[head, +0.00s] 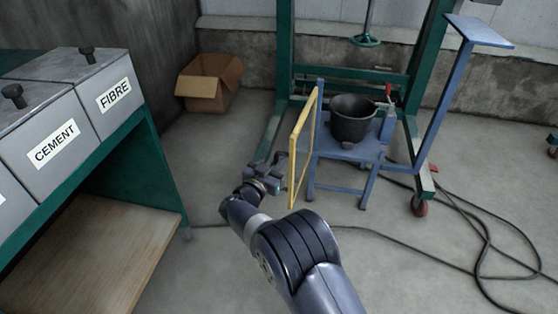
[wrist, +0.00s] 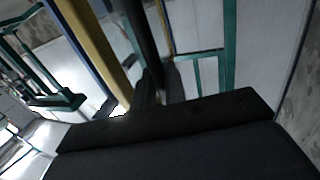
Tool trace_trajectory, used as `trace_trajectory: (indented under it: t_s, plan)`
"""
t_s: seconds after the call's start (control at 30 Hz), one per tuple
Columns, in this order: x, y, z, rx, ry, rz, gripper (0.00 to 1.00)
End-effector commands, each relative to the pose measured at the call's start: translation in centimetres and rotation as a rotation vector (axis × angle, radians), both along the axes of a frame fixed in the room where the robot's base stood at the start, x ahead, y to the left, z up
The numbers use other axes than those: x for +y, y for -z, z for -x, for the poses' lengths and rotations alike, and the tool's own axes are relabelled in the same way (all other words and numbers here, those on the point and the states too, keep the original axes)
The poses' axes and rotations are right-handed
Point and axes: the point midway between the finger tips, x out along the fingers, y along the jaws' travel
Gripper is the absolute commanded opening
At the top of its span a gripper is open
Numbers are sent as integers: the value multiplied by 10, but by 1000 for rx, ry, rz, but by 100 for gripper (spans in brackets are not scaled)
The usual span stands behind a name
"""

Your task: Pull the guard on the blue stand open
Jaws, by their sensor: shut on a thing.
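The guard (head: 293,165) is a yellow, open frame at the left side of the blue stand (head: 345,150). It is seen nearly edge-on, its far end close to the stand's back-left post. A black bucket (head: 352,118) stands upright on the stand. My gripper (head: 279,166) is at the guard's near end, left of it, and shut on it. In the wrist view, the dark fingers (wrist: 160,84) meet at a dark upright bar beside the guard's yellow bar (wrist: 92,42). The exact grip is hard to make out.
A green frame with red-wheeled feet (head: 419,206) stands around and behind the blue stand. Black cables (head: 480,240) lie on the floor at right. A bench with FIBRE (head: 114,95) and CEMENT (head: 54,146) bins is at left. A cardboard box (head: 207,84) stands behind. Floor between bench and stand is clear.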

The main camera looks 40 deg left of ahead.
Motion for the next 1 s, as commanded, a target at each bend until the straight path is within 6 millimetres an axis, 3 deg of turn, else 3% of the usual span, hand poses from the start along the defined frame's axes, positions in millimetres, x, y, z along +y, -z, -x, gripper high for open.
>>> trace_trajectory:
  t_s: [0.53, 0.57, 0.6, 0.87, 1.0]
  plan:
    - [1, -3, -2, -4, 22, -3, 0]
    - [0, -3, -2, -4, 22, -3, 15]
    - [0, -3, -2, -4, 22, -3, 17]
    - [0, -2, 1, -3, 20, -1, 17]
    - [-3, -3, 16, -2, 19, 0, 17]
